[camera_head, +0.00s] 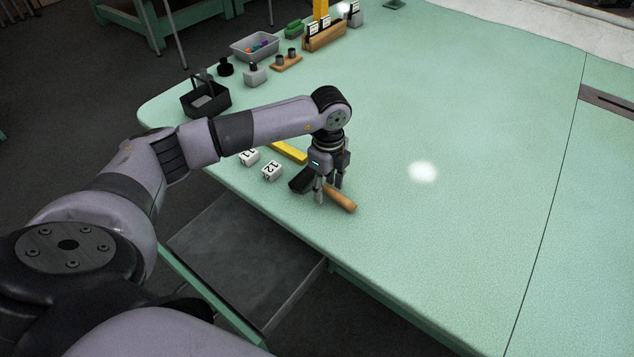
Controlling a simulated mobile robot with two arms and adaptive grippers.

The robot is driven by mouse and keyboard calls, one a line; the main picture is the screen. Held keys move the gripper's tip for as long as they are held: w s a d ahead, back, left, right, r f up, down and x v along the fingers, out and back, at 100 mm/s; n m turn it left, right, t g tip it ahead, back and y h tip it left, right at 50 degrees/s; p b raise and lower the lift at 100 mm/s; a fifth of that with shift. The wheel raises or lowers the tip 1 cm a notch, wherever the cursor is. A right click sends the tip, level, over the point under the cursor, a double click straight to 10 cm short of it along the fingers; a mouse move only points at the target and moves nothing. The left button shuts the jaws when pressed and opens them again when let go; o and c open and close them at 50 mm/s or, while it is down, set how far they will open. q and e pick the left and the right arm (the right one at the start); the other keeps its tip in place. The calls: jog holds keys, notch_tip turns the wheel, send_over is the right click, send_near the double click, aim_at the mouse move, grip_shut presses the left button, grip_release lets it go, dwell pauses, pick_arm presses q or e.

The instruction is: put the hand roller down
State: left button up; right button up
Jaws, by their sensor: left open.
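The hand roller (340,198) has a wooden handle and a dark roller head. It lies on the green table (450,240) near the table's front-left edge. My left gripper (328,196) is open, pointing down right over the roller, with its fingers around or beside the handle near the dark head. The gripper hides part of the roller's middle. I cannot tell whether the fingers touch it. My right gripper is not in view.
White numbered blocks (271,171) and a yellow bar (288,151) lie left of the roller. A black caddy (206,98), a grey bin (254,46) and a wooden holder (324,37) stand at the back left. The table's middle and right are clear.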

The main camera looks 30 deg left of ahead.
pick_arm(q)
jog(key=shift+c, duration=0.3)
grip_shut()
dwell(0.3)
